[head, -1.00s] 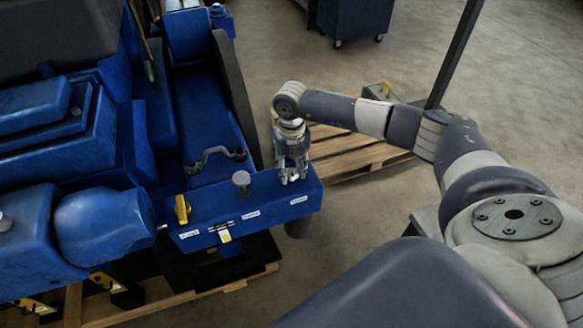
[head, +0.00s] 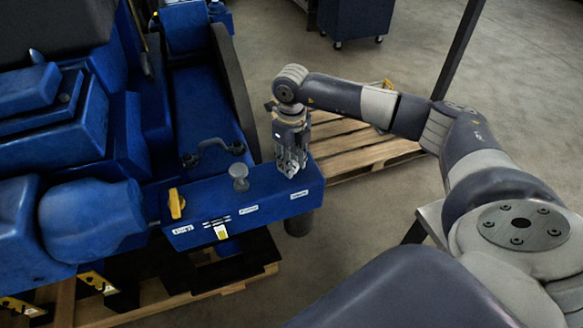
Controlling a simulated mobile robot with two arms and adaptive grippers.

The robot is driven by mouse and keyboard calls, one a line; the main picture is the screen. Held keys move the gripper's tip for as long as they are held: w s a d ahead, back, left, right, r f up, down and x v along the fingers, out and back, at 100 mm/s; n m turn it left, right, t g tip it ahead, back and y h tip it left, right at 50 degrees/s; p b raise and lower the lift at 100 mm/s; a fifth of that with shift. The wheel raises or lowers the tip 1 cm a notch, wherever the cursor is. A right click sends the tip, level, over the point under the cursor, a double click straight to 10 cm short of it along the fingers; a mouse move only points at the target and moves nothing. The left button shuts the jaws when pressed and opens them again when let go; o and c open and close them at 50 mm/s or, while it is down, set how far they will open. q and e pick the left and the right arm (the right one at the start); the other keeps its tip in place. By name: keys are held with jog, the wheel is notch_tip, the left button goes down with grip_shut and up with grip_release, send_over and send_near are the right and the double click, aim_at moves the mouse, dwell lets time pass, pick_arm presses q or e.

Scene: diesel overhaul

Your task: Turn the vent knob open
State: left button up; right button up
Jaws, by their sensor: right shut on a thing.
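The blue control box (head: 185,236) juts out from the engine and carries a yellow lever (head: 176,204) at its left end and a grey round knob (head: 239,177) near its middle. My right gripper (head: 291,173) points down at the right end of the box top, right of the grey knob. Its fingers are shut on the vent knob there, which they almost wholly hide. The small white labels on the box front are too blurred to read. My left gripper is not in view.
The blue engine (head: 75,130) fills the left side. A bent grey handle (head: 213,152) stands behind the box. A wooden pallet (head: 360,150) lies beyond my right arm, and a dark wheeled cabinet (head: 352,18) is at the back.

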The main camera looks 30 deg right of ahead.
jog(key=n+b, duration=0.6)
jog(key=shift+f, duration=0.25)
jog(key=n+b, duration=0.2)
jog(key=n, duration=0.1)
jog(key=shift+r+n+b, duration=0.1)
jog(key=shift+n+b, duration=0.3)
jog(key=shift+r+n+b, duration=0.1)
jog(key=shift+n+b, duration=0.75)
jog(key=shift+n, duration=0.65)
jog(key=o, duration=1.1)
jog(key=shift+c, duration=0.2)
jog(key=shift+r, duration=0.1)
notch_tip(320, 180, up, 12)
